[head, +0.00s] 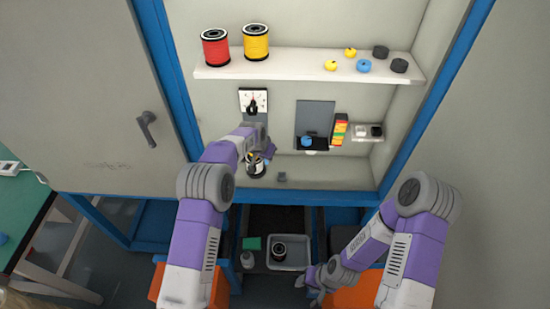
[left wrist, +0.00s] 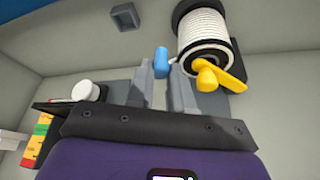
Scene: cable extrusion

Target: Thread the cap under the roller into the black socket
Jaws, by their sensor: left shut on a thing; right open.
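In the left wrist view the fingers of my left gripper (left wrist: 162,76) are shut on a small blue cap (left wrist: 160,60). It is beside the white-wound roller (left wrist: 203,35), which has black flanges and a yellow piece (left wrist: 212,76) on its end. A dark square socket (left wrist: 122,16) sits on the surface nearby, apart from the cap. In the head view the roller (head: 255,165) is partly hidden by my left gripper (head: 265,151), and the socket (head: 281,177) is to its right. The held cap is not clear there. My right gripper (head: 309,282) is open and empty, low down.
A shelf (head: 300,64) above holds red (head: 215,47) and yellow (head: 256,42) spools and several small caps. A dial (head: 253,101) and a black holder with a blue piece (head: 306,141) are on the back wall. A grey bin (head: 290,256) with a spool stands below.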

